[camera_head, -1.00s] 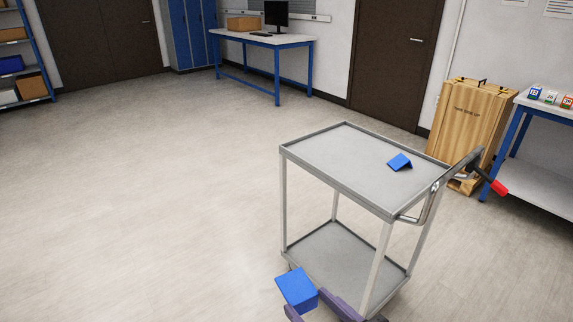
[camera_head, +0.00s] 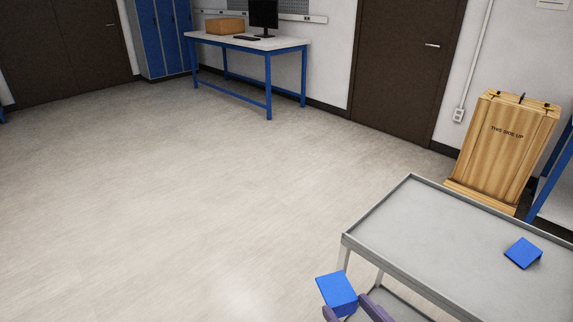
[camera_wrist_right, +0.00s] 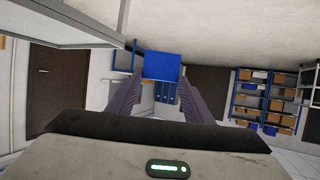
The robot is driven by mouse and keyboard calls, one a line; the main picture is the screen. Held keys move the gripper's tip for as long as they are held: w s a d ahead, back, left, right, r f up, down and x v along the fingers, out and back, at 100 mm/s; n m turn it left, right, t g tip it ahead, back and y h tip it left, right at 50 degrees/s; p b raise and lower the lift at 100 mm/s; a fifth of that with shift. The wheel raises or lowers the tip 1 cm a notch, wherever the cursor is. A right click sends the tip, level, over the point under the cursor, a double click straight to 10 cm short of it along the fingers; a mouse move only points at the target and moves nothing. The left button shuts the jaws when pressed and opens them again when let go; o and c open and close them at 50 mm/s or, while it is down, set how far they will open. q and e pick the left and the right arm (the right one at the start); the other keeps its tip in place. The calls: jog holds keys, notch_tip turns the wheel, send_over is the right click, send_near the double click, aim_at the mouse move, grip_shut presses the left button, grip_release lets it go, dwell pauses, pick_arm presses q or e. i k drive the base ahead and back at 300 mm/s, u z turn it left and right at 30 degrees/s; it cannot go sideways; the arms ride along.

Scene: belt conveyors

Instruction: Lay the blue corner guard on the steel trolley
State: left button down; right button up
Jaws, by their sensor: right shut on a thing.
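My right gripper (camera_head: 348,307), with purple fingers, is shut on a blue corner guard (camera_head: 337,291) at the bottom of the head view. In the right wrist view the held guard (camera_wrist_right: 162,66) sits between the fingertips. The steel trolley (camera_head: 420,226) stands at the lower right of the head view, its grey top rimmed by a raised edge. In that view the held guard appears just left of the trolley's near left corner. A second blue corner guard (camera_head: 523,253) lies on the trolley top. My left gripper is not in view.
A workbench (camera_head: 250,41) with a monitor and a box is at the back. Open floor (camera_head: 170,200) fills the left and middle.

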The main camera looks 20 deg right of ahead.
aim_at(454, 230)
jog(key=z, duration=1.1)
jog(key=i, duration=1)
jog(key=z, duration=1)
